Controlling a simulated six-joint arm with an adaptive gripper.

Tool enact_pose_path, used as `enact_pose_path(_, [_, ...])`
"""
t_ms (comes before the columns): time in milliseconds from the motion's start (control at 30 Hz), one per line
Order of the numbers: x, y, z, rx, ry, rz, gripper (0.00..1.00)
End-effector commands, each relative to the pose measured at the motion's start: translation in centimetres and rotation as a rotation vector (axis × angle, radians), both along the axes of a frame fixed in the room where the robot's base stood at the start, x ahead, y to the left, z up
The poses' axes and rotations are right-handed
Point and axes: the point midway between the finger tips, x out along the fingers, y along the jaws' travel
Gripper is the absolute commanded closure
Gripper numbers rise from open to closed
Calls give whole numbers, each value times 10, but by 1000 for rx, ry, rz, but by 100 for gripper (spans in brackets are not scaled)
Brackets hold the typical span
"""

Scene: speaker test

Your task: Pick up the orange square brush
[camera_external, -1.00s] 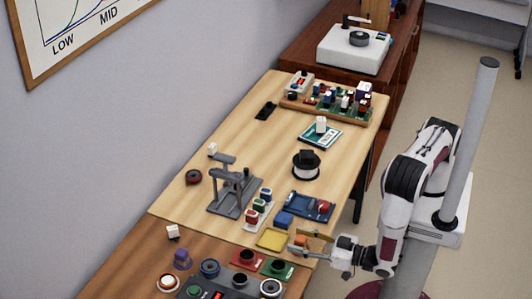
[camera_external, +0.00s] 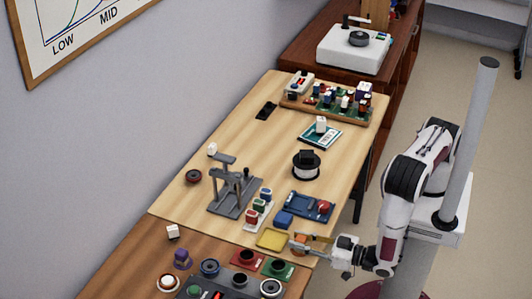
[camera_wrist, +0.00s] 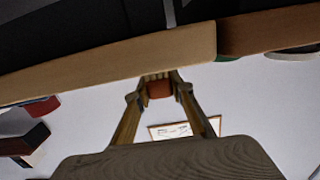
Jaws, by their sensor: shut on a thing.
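The orange square brush (camera_external: 300,239) is at the front right edge of the light wooden table, just right of a yellow square pad (camera_external: 272,239). My gripper (camera_external: 298,244) reaches in from the right and is shut on the brush.
Red and green square holders (camera_external: 277,267) stand in front on the darker table. The right table edge is close.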

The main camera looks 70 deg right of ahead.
Motion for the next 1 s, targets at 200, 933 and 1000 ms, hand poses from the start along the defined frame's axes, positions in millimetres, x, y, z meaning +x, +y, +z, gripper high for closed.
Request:
enact_pose_path(200, [0, 0, 5, 1, 0, 0, 99])
enact_pose_path(933, [0, 0, 75, 2, 0, 0, 99])
enact_pose_path(1000, [0, 0, 82, 3, 0, 0, 99])
